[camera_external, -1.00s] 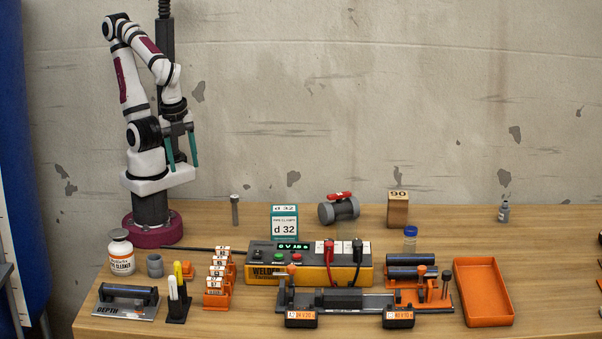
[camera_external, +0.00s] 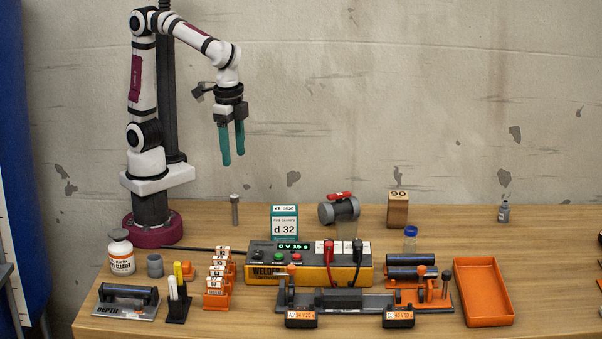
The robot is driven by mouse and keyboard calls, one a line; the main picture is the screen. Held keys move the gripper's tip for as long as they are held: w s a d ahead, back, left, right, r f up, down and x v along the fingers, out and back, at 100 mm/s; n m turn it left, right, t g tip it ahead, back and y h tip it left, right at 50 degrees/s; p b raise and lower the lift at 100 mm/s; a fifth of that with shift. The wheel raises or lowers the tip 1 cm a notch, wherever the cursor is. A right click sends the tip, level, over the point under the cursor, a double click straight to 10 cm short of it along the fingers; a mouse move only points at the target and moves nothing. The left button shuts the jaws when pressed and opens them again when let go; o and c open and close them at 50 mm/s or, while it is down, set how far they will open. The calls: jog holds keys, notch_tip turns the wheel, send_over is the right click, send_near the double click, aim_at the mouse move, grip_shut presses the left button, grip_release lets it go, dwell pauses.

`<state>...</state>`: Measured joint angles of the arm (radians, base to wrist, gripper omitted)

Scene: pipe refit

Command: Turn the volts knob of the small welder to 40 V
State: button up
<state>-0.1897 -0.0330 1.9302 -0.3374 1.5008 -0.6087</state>
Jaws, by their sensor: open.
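The small welder (camera_external: 312,274) is a yellow and grey box in the middle of the table. Its front panel has a lit green display (camera_external: 294,246), a green button and a red button. A dark knob (camera_external: 258,254) sits at the left of the panel; its setting is too small to read. Red and black plugs stand at the welder's right end. My gripper (camera_external: 232,160) has teal fingers pointing down, open and empty. It hangs high above the table, up and to the left of the welder, touching nothing.
A d 32 box (camera_external: 284,222) stands behind the welder. A clamp fixture (camera_external: 350,300) lies in front of it. An orange tag rack (camera_external: 218,280) is on its left, with a white bottle (camera_external: 121,252) farther left. An orange tray (camera_external: 483,292) is at the right.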

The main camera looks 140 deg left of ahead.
jog(key=w+a+f+n+h, duration=0.1)
jog(key=w+a+f+n, duration=0.2)
jog(key=w+a+n, duration=0.45)
jog(key=w+a+f+n, duration=0.3)
jog(key=w+a+n, duration=0.35)
jog(key=w, duration=0.25)
jog(key=shift+m, duration=0.5)
jog(key=f, duration=0.9)
jog(key=a+f, duration=0.1)
jog(key=f, duration=0.3)
jog(key=shift+s+f, duration=0.1)
jog(key=shift+f, duration=0.9)
grip_shut()
